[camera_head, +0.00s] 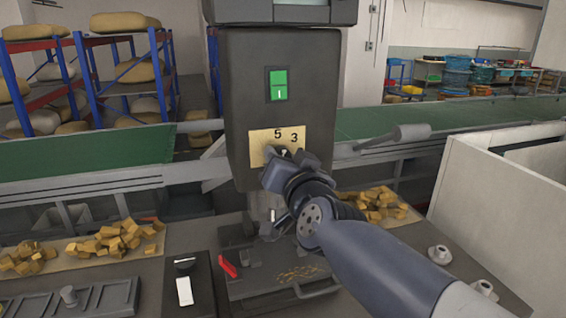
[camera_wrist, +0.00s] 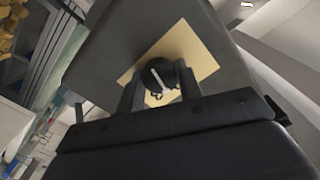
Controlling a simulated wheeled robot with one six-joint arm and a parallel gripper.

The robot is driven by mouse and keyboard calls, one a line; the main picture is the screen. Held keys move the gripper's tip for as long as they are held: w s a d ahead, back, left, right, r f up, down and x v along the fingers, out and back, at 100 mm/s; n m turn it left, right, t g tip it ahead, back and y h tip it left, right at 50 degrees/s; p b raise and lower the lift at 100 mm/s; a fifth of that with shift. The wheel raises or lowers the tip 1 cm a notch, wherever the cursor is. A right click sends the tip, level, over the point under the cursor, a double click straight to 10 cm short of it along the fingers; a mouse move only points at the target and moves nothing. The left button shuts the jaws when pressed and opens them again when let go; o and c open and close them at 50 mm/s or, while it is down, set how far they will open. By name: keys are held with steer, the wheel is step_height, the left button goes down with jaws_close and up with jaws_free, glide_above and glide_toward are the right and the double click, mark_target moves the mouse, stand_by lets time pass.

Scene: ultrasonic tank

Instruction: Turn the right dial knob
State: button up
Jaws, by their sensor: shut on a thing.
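The black dial knob (camera_wrist: 159,74) with a light pointer line sits on a yellow plate (camera_wrist: 193,48) in the wrist view. In the head view the plate (camera_head: 262,137) is on the front of a dark upright housing and bears the marks 5 and 3. The knob is mostly hidden there behind my gripper (camera_head: 276,163). In the wrist view the two fingers of my gripper (camera_wrist: 159,88) stand on either side of the knob, shut on it. Only one knob shows clearly, so I cannot tell its place among others.
A green switch (camera_head: 278,85) is above the plate. Below are a black box with a white rocker switch (camera_head: 184,291), a red lever (camera_head: 228,266) and a dark tray with a handle. Yellow blocks (camera_head: 116,238) lie left and right. A white wall (camera_head: 480,180) stands at the right.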

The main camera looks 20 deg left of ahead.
steer(key=m+b, duration=0.1)
steer(key=m, duration=0.4)
steer(key=shift+m, duration=0.3)
stand_by(0.4)
steer(key=o, duration=1)
steer(key=p+v, duration=0.3)
steer(key=v, duration=0.7)
steer(key=shift+s+d, duration=0.2)
steer(key=shift+s, duration=0.15)
